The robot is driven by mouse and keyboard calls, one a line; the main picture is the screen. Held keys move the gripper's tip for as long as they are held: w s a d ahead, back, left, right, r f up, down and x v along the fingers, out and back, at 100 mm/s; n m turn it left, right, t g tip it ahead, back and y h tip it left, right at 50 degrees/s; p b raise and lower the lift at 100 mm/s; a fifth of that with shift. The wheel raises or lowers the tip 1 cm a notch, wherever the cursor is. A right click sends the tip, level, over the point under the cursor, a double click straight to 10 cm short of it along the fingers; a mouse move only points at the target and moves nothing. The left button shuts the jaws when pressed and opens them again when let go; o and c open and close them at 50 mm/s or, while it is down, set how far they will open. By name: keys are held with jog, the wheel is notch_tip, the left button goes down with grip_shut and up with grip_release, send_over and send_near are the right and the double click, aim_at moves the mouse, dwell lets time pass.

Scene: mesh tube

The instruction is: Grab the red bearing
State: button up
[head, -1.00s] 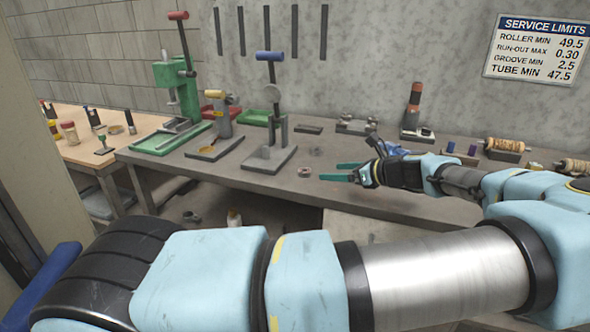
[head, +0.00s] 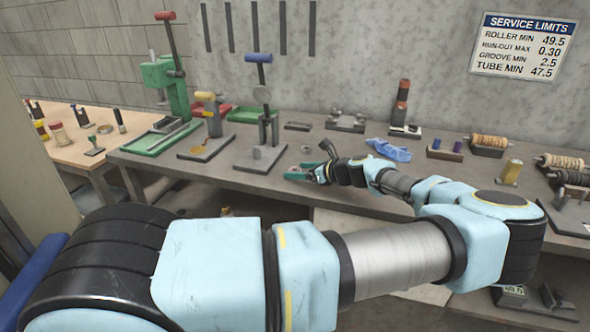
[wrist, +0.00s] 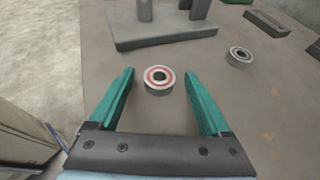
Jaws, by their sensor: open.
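The red bearing (wrist: 159,80) lies flat on the bench in the wrist view, a small ring with a red band and a dark centre hole. My gripper (wrist: 158,95) is open, with its teal fingers on either side and the bearing between and just beyond the fingertips. It does not visibly touch the bearing. In the head view my gripper (head: 298,172) is low over the bench near its front edge. The red bearing cannot be made out clearly there.
A second, grey bearing (wrist: 239,57) lies to the right in the wrist view. The base of a press (wrist: 160,32) stands just beyond the red bearing. A blue cloth (head: 389,149) lies right of my gripper. The bench's front edge is close by.

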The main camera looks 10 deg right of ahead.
grip_shut()
dwell(0.6)
